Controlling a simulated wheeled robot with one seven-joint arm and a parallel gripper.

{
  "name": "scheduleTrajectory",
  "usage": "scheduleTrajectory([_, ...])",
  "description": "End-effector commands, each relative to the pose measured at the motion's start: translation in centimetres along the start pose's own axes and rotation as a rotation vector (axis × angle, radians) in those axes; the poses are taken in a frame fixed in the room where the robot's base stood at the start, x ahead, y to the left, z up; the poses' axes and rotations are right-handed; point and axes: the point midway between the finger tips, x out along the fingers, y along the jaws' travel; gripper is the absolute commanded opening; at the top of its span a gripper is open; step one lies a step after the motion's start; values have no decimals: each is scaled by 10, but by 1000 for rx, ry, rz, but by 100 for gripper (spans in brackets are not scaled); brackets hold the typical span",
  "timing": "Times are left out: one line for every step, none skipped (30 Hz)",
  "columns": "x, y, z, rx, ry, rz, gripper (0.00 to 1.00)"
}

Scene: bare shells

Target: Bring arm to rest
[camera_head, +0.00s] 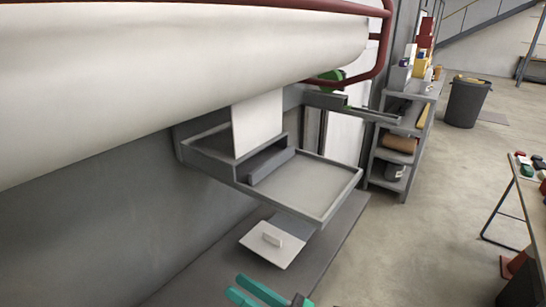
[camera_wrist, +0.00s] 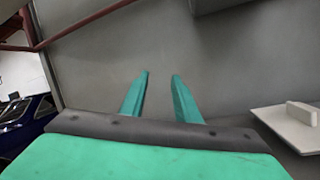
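My gripper (camera_wrist: 160,75) shows in the wrist view as two teal fingers standing apart with a gap between them. Nothing is held in the gap, and a plain grey surface lies beyond it. In the head view my gripper (camera_head: 268,287) is at the bottom edge, its teal fingers partly cut off by the frame. It is in front of a grey bench top and below a white plate with a small raised block (camera_head: 272,246). The same plate shows at the right of the wrist view (camera_wrist: 292,128), apart from the fingers.
A grey tray (camera_head: 343,200) juts out above the bench (camera_head: 335,243). A large white roll (camera_head: 180,75) in a red frame (camera_head: 384,40) fills the upper left. Shelves (camera_head: 372,180) and a dark bin (camera_head: 466,103) stand farther back. A table with small objects (camera_head: 522,192) is at right; floor between is clear.

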Motion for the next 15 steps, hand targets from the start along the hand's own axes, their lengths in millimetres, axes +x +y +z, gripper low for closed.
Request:
scheduleTrajectory([6, 14, -3, 69, -72, 32, 29])
scheduleTrajectory([8, 20, -2, 108, -116, 48, 29])
scheduleTrajectory([10, 29, -1, 162, -174, 69, 29])
scheduleTrajectory([11, 35, 0, 206, -216, 84, 29])
scheduleTrajectory([11, 41, 0, 247, -257, 98, 29])
scheduleTrajectory([9, 48, 1, 305, -312, 115, 29])
scheduleTrajectory([8, 53, 1, 351, -352, 127, 29])
scheduleTrajectory([6, 57, 1, 395, -391, 138, 29])
scheduleTrajectory([3, 62, 0, 457, -443, 151, 29])
scheduleTrajectory([1, 66, 0, 503, -480, 160, 29])
scheduleTrajectory([-3, 69, -1, 550, -518, 168, 29])
scheduleTrajectory([-8, 72, -3, 616, -567, 177, 29])
scheduleTrajectory([-11, 74, -5, 664, -603, 183, 29])
scheduleTrajectory([-16, 76, -6, 712, -639, 187, 29])
scheduleTrajectory([-22, 78, -10, 778, -685, 191, 29])
